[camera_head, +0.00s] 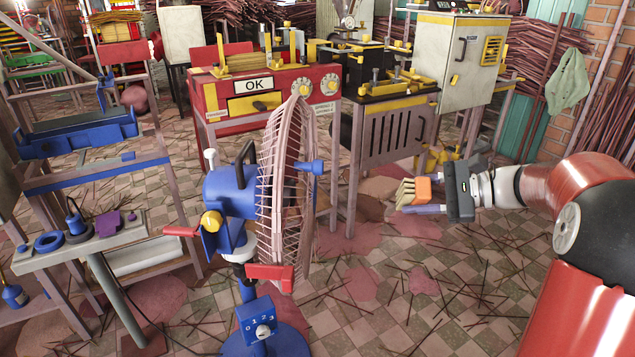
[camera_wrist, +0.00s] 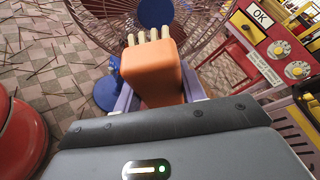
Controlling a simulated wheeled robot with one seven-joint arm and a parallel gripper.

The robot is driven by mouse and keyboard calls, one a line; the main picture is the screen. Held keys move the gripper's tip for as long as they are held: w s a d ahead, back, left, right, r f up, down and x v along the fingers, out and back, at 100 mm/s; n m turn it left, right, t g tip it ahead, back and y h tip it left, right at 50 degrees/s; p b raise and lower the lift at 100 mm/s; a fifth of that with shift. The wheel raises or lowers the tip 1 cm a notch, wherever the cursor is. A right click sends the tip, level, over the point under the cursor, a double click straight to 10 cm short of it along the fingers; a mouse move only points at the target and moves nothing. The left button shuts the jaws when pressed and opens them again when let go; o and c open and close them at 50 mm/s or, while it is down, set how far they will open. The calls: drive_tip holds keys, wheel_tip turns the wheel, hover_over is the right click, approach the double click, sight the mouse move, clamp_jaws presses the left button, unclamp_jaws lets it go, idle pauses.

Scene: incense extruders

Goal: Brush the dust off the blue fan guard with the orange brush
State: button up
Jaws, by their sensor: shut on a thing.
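The fan guard (camera_head: 287,185) is a round wire cage, pinkish-brown in colour, on a blue pedestal fan (camera_head: 232,195) standing upright in front of me. In the wrist view the guard (camera_wrist: 205,40) spreads across the top, with a blue hub in its middle. My gripper (camera_head: 425,198) is to the right of the guard and clear of it. It is shut on the orange brush (camera_head: 424,187). The pale bristles (camera_head: 405,192) point left toward the guard, with a gap between. In the wrist view the orange brush (camera_wrist: 152,75) sits between the fingers.
A red machine (camera_head: 262,98) marked OK stands behind the fan, with a yellow-topped bench (camera_head: 395,130) beside it. A small table (camera_head: 110,238) with blue parts is at the left. Thin sticks litter the checkered floor (camera_head: 385,290). The space between brush and guard looks free.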

drive_tip(key=d+p, duration=0.1)
drive_tip(key=d, duration=0.7)
drive_tip(key=shift+d+p, duration=0.2)
drive_tip(key=shift+p, duration=0.1)
